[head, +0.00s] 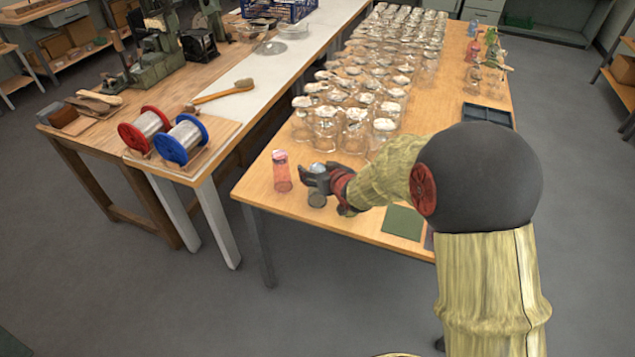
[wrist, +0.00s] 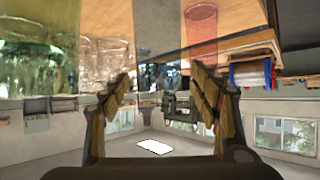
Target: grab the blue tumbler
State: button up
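My gripper (head: 322,180) is low over the near left corner of the long table. In the wrist view, which looks upside down, its two fingers (wrist: 165,85) are spread apart with no object clearly between them. A dark greyish cup-like thing (head: 317,199) shows just below the gripper, with a pale bluish patch above it; the gripper hides part of it, and I cannot tell whether it is the blue tumbler. A see-through greyish shape (wrist: 155,25) lies beyond the fingertips. A blue vessel (head: 472,28) stands at the table's far right.
A translucent red tumbler (head: 282,171) stands just left of my gripper; it also shows in the wrist view (wrist: 201,28). Many clear jars (head: 355,130) crowd the table behind. A green mat (head: 403,222) and dark tray (head: 487,113) lie right. Spools (head: 182,140) are on the left bench.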

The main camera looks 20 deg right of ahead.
jog(key=shift+c, duration=1.2)
grip_shut()
